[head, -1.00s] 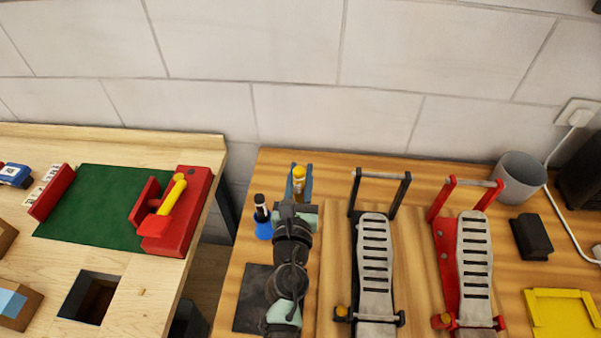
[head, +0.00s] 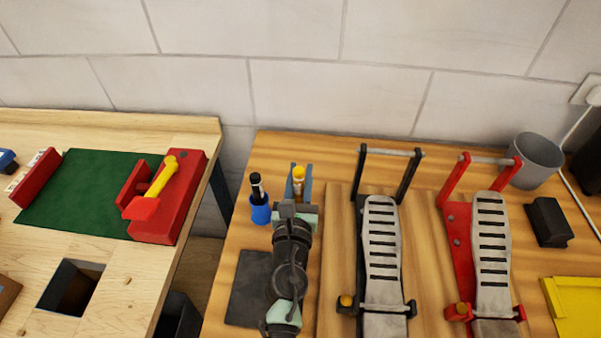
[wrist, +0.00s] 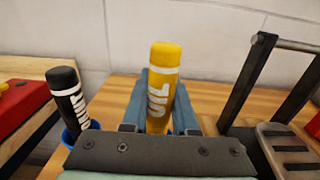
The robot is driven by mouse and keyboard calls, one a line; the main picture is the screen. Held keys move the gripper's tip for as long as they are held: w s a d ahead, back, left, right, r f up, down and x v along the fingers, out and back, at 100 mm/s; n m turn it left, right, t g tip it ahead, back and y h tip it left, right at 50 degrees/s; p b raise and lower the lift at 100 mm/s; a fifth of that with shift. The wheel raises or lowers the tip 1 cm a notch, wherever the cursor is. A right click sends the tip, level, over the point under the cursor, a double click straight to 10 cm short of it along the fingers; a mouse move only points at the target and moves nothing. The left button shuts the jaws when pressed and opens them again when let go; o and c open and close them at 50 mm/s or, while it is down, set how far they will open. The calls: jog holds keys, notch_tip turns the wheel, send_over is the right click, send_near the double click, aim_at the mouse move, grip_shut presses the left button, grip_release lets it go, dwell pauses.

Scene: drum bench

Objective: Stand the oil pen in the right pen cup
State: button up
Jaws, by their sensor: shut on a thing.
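A yellow pen (head: 299,179) with pale lettering stands roughly upright in my gripper (head: 300,190). In the wrist view the yellow pen (wrist: 162,95) is between my blue-grey fingers (wrist: 160,118), which are shut on it. Its lower end is hidden behind my gripper. A black pen (head: 256,186) with white lettering stands in a bright blue pen cup (head: 260,210), just left of my gripper. The black pen (wrist: 68,97) leans slightly in the wrist view. I see no second blue cup; the spot under my gripper is hidden.
Two drum pedals, one black (head: 381,240) and one red (head: 459,240), stand close on the right. A grey cup (head: 537,162) is at the back right, with a black block (head: 548,222) before it. A dark mat (head: 247,290) lies at the left.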

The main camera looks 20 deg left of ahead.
jog(key=o, duration=1)
jog(key=shift+c, duration=0.2)
jog(key=b+v, duration=0.1)
jog(key=v, duration=1.2)
jog(key=shift+w+r, duration=0.1)
